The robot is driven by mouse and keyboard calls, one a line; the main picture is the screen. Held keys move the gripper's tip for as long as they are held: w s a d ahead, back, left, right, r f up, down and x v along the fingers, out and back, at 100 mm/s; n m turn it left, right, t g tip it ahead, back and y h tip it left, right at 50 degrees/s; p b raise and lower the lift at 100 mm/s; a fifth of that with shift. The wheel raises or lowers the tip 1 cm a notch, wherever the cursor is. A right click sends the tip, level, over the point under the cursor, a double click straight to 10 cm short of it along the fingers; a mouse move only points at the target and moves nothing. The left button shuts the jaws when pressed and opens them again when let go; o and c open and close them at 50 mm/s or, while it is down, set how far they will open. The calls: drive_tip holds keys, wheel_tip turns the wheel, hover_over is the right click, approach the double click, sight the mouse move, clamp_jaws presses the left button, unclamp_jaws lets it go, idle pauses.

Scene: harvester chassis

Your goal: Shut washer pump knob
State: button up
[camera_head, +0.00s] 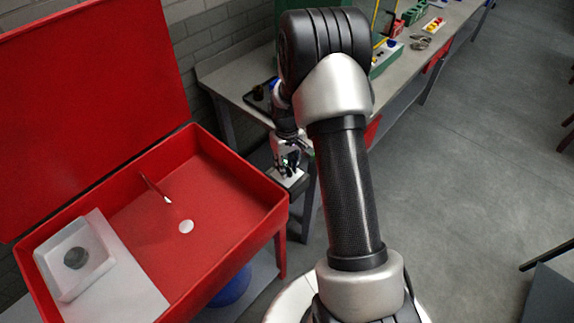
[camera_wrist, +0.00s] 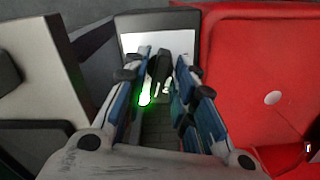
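The parts washer is a red basin (camera_head: 225,190) with its red lid (camera_head: 95,95) raised. A small dark box with a pale top (camera_head: 287,180) sits at the basin's right end; it also shows in the wrist view (camera_wrist: 184,40). On it a dark knob (camera_wrist: 162,66) stands up, with a bright green glow beside it. My gripper (camera_head: 288,165) is right at this box. In the wrist view my gripper (camera_wrist: 164,62) is open, its blue-padded fingers on either side of the knob. I cannot tell whether either finger touches it.
A spout (camera_head: 156,188) and a round white drain (camera_head: 186,227) are in the basin. A grey workbench (camera_head: 235,78) with tools runs behind my arm.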

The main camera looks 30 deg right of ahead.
clamp_jaws()
drive_tip(key=n, duration=0.3)
drive_tip(key=shift+n, duration=0.3)
drive_tip(key=shift+o, duration=1.3)
unclamp_jaws()
drive_tip(key=shift+r, duration=0.1)
wheel_tip(320, 180, up, 12)
